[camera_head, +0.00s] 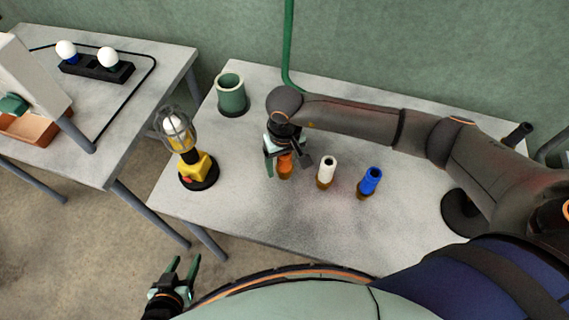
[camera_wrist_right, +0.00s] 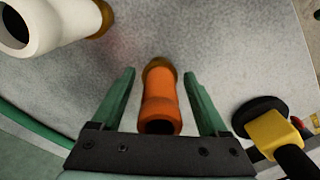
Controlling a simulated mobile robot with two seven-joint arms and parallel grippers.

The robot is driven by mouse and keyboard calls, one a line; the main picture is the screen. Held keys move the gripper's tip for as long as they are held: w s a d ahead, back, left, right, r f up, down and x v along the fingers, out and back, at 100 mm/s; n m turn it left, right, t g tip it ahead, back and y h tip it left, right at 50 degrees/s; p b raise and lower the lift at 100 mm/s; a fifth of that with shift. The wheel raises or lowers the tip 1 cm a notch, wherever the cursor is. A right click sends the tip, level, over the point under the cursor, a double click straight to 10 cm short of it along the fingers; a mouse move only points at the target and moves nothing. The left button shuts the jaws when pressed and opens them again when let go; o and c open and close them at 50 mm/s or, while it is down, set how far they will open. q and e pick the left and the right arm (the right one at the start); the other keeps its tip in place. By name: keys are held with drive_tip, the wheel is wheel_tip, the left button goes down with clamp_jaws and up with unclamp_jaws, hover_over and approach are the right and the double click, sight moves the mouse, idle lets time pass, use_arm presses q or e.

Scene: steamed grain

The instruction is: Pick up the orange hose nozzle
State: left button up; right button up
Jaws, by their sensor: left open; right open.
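The orange hose nozzle (camera_head: 285,165) stands on the grey table, partly hidden by my right gripper in the head view. In the right wrist view the orange nozzle (camera_wrist_right: 159,103) lies between the two green fingers, with a gap on each side. My right gripper (camera_head: 284,162) is open around it; its fingers also show in the right wrist view (camera_wrist_right: 160,95). My left gripper (camera_head: 184,268) is open and empty, low at the left, away from the table.
A white nozzle (camera_head: 326,172) and a blue nozzle (camera_head: 370,182) stand to the right. A yellow caged lamp (camera_head: 197,168) stands to the left, and a green mug (camera_head: 231,95) behind. A second table (camera_head: 140,70) with bulbs is at far left. The table's front is clear.

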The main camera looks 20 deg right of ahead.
drive_tip(key=shift+f, duration=0.5)
clamp_jaws()
